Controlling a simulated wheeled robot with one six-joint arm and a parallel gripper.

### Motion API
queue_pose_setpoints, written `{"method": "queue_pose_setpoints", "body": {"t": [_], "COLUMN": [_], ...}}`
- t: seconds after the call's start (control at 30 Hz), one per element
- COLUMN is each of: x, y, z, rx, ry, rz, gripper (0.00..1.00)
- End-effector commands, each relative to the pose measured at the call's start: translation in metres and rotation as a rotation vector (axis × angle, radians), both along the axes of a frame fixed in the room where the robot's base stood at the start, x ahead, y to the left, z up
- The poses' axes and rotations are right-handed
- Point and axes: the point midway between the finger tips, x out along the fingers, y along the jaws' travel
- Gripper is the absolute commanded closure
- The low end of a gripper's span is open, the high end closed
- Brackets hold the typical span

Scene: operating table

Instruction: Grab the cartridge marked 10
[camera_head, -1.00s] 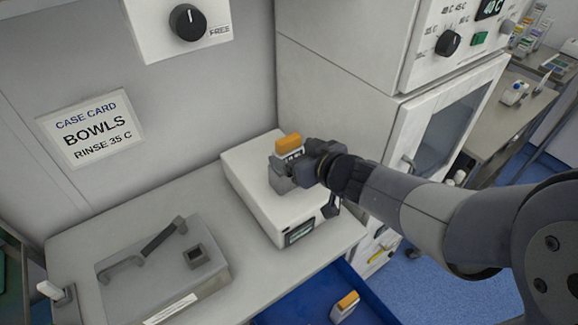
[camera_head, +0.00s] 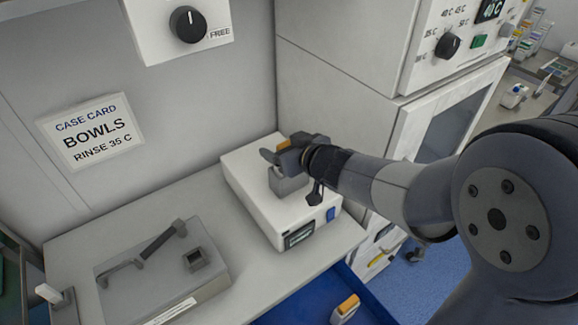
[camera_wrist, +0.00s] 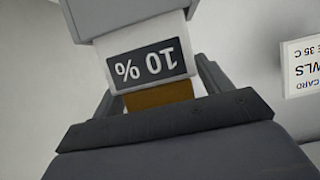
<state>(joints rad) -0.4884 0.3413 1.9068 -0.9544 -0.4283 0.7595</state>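The cartridge marked 10 is white with an orange top (camera_head: 283,145) and stands upright in a grey holder (camera_head: 289,184) on a white box-shaped device. In the wrist view its dark label (camera_wrist: 150,63) reads "10 %" upside down, with the orange top (camera_wrist: 158,95) below it. My gripper (camera_head: 279,155) is at the cartridge's upper part, with fingers on both sides of it. In the wrist view the fingers (camera_wrist: 157,88) flank the cartridge and look open around it; firm contact is not visible. The gripper hides much of the cartridge in the head view.
The white device (camera_head: 252,190) stands on a grey counter (camera_head: 185,190) against the wall. A second orange-topped cartridge (camera_head: 345,308) is in the blue drawer (camera_head: 375,300) below. A grey case with a handle (camera_head: 145,255) lies left. A cabinet (camera_head: 330,100) rises behind.

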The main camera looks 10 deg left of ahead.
Motion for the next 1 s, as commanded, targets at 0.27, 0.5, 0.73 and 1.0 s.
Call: {"method": "queue_pose_setpoints", "body": {"t": [0.27,0.5,0.73,1.0], "x": [0.000,0.000,0.000,0.000], "y": [0.000,0.000,0.000,0.000], "z": [0.000,0.000,0.001,0.024], "rx": [0.000,0.000,0.000,0.002], "ry": [0.000,0.000,-0.001,-0.006], "rz": [0.000,0.000,0.000,0.002], "gripper": [0.49,0.69,0.77,0.77]}}
